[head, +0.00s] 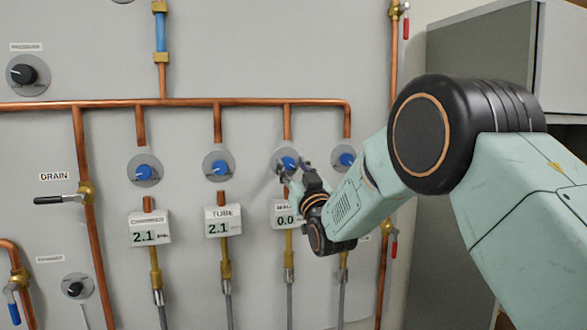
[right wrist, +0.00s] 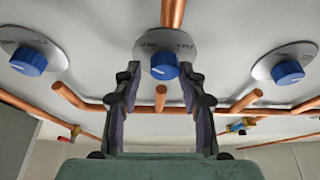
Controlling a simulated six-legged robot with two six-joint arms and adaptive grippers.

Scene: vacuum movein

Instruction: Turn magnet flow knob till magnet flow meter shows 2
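A row of blue knobs on round grey plates runs along the wall panel. The third blue knob from the left (head: 288,163) has a meter below it (head: 283,220) reading 0.0, its label partly hidden by my gripper. I cannot read whether it says magnet. My right gripper (head: 288,172) is at this third knob. In the right wrist view the gripper (right wrist: 160,72) is open, with one finger on each side of the middle blue knob (right wrist: 164,67) and gaps left and right of it. My left gripper is not in view.
The chamber meter (head: 150,237) and tube meter (head: 223,227) both read 2.1. A fourth blue knob (head: 346,160) sits close to the right of my gripper. Copper pipes (head: 180,104) run above the knobs. A grey cabinet (head: 480,60) stands at the right.

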